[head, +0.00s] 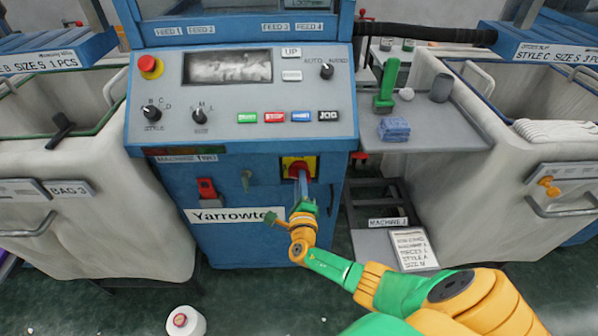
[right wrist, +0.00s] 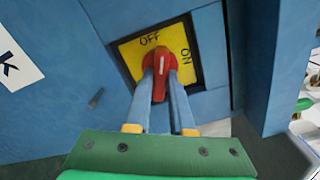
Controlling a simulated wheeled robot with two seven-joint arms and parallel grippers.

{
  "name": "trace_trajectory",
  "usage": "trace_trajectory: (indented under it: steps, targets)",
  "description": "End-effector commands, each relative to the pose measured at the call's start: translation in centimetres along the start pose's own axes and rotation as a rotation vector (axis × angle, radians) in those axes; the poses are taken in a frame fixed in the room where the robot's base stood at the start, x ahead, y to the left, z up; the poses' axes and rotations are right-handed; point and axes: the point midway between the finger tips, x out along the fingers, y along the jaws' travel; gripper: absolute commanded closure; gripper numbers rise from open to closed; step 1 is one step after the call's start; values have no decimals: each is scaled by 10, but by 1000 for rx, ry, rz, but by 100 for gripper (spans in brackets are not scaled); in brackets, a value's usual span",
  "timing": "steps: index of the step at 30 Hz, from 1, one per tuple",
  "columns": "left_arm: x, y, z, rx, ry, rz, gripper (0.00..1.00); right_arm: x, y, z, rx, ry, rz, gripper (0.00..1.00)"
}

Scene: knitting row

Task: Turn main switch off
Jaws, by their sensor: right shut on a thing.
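The main switch is a red handle (right wrist: 160,65) on a yellow plate (right wrist: 130,50) marked OFF at its top and ON at its right side in the right wrist view. The white line on the handle points up in that picture, close to the OFF word; its exact alignment is hard to tell. In the head view the yellow plate (head: 287,162) is on the blue machine front. My right gripper (head: 301,176) reaches it from below. In the right wrist view its two fingers (right wrist: 160,85) are shut on the red handle, one on each side. My left gripper is not in view.
The blue machine's sloped control panel (head: 240,95) overhangs the switch, with a red emergency button (head: 150,66). A red latch (head: 206,189) and a key (head: 247,180) are left of the switch. A grey side shelf (head: 440,125) and bins flank the machine. A white cone (head: 186,321) lies on the floor.

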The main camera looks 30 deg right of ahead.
Motion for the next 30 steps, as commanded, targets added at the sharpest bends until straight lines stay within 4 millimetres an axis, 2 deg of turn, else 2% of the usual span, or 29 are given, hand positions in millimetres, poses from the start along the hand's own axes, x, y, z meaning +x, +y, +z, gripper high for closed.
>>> trace_trajectory:
  steps: [8, 16, 23, 24, 25, 30]
  targets:
    - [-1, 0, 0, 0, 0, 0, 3, 0, 0, 0, -23, 0, -1, 100]
    - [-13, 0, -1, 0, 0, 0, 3, 0, -2, 1, -352, 1, 0, 100]
    - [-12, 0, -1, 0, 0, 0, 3, 0, 0, 0, -402, 1, -1, 100]
    - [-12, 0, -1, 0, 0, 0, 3, 0, 0, 0, -402, 1, -1, 74]
    - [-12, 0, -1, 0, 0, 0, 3, 0, 0, 0, -401, 1, -1, 65]
    - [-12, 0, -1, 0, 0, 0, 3, 0, 0, 0, -400, 0, -1, 65]
